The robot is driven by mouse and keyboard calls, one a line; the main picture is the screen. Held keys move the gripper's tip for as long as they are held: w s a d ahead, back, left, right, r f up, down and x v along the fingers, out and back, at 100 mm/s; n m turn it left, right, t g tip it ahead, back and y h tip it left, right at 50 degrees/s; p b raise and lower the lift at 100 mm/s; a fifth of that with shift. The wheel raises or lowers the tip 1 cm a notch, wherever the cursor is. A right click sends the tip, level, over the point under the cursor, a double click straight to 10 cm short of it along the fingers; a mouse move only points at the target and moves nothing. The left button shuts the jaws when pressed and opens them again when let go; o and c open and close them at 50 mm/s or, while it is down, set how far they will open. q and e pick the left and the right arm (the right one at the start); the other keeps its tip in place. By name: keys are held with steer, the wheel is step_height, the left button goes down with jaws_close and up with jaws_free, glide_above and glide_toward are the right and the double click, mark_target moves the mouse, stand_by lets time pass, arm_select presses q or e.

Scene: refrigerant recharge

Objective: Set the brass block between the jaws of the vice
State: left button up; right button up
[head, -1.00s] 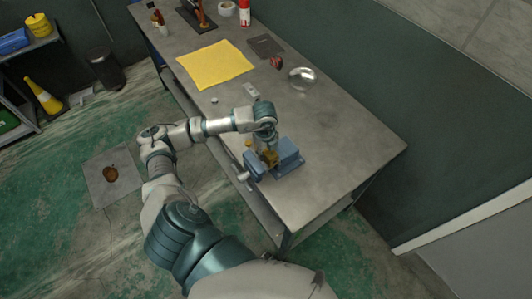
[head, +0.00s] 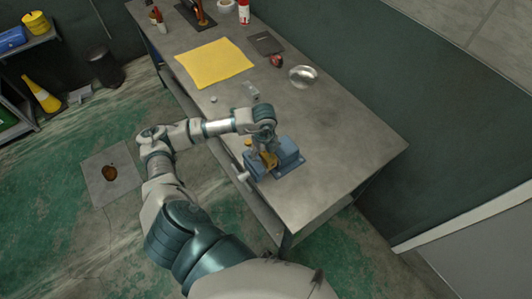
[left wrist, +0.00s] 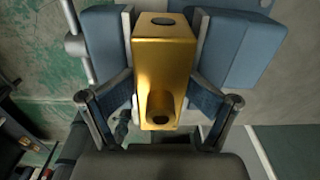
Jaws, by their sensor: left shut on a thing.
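The brass block (left wrist: 165,70) fills the middle of the left wrist view, with a dark hole in its top and a round boss at its near end. My left gripper (left wrist: 162,112) is shut on it, one finger on each side. The blue vice (left wrist: 235,50) shows beyond, its two jaws to the left and right of the block. In the head view the block (head: 269,158) is at the vice (head: 288,158), under my left gripper (head: 266,149). Whether the block rests on the vice bed is hidden. My right gripper is not in view.
The vice stands at the near edge of the grey workbench (head: 340,150). A yellow cloth (head: 213,63), a glass dish (head: 303,76), a dark red ball-like thing (head: 277,61) and a small metal piece (head: 251,91) lie farther back. The bench right of the vice is clear.

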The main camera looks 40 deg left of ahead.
arm_select(q)
steer(key=shift+r, duration=0.25)
step_height(320, 180, up, 11)
steer(key=shift+a+r, duration=0.1)
steer(key=shift+r, duration=0.1)
stand_by(0.4)
